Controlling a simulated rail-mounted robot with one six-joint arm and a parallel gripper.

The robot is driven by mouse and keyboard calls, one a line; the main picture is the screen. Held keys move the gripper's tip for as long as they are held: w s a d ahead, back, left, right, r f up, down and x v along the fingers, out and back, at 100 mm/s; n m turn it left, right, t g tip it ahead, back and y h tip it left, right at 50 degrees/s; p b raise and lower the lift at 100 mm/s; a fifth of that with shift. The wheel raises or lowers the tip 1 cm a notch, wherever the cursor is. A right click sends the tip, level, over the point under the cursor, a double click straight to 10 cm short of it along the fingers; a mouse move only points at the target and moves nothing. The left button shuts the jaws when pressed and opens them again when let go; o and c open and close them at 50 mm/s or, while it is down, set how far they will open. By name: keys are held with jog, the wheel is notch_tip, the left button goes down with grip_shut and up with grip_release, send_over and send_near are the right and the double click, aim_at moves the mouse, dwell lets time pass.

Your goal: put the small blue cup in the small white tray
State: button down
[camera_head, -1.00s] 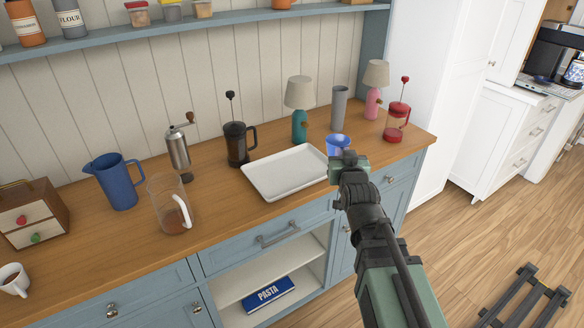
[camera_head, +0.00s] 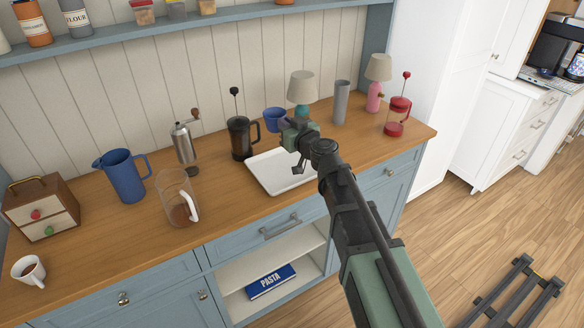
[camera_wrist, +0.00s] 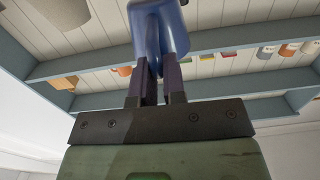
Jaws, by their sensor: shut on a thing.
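The small blue cup (camera_head: 275,119) shows at the back of the counter in the head view, held up beside my gripper (camera_head: 286,125). In the wrist view my gripper (camera_wrist: 157,75) is shut on the blue cup (camera_wrist: 158,22), with the fingers closed on a narrow part of it. The small white tray (camera_head: 268,178) lies flat on the wooden counter, below and in front of the cup. My arm hides the tray's right part. The tray's visible part is empty.
A black French press (camera_head: 240,139) stands left of the tray. A teal lamp (camera_head: 301,88) is behind my gripper, partly hidden. A grey cylinder (camera_head: 341,102), a pink lamp (camera_head: 376,84) and a red French press (camera_head: 396,117) stand to the right. A glass jug (camera_head: 177,198) is farther left.

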notch_tip(320, 180, down, 20)
jog(key=b, duration=2)
jog(key=shift+f, duration=0.25)
jog(key=shift+r+p, duration=0.3)
jog(key=shift+p, duration=0.05)
jog(key=c, duration=1.6)
grip_release()
jog(key=shift+f, duration=0.2)
jog(key=shift+c, duration=0.2)
jog(key=o, duration=0.5)
jog(key=shift+c, duration=0.2)
jog(key=shift+r, duration=0.15)
